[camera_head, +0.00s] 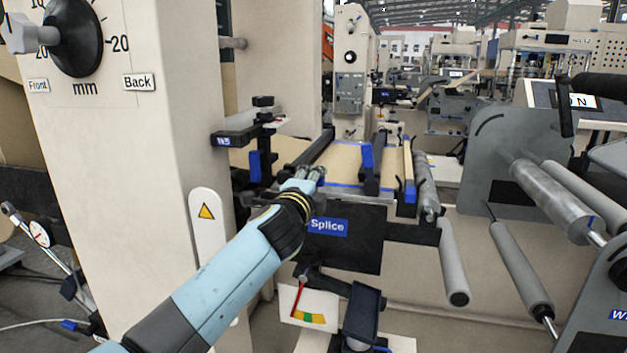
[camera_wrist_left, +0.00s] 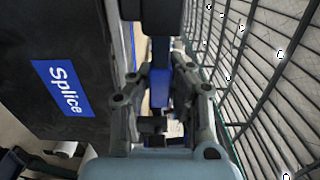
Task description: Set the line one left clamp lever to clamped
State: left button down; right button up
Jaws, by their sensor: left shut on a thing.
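My left gripper (camera_head: 308,173) reaches in over the front of the splice table (camera_head: 345,165), at the near end of the dark left clamp bar (camera_head: 319,146). In the left wrist view, my left gripper (camera_wrist_left: 162,85) has its fingers on either side of a dark lever with a blue part (camera_wrist_left: 160,88), apparently the left clamp lever, and is shut on it. The fingers hide most of this lever in the head view. The right clamp bar has an upright blue lever (camera_head: 367,157). My right gripper is not in view.
A black panel with a blue Splice label (camera_head: 328,227) stands below the table front. A beige machine column (camera_head: 120,160) rises left of my arm. Grey rollers (camera_head: 550,200) lie at right. A gauge (camera_head: 309,306) sits below. A wire mesh (camera_wrist_left: 255,75) shows beside the fingers.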

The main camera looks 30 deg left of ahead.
pick_arm(q)
jog(key=c, duration=1.2)
grip_release()
jog(key=shift+f, duration=0.1)
jog(key=v, duration=1.2)
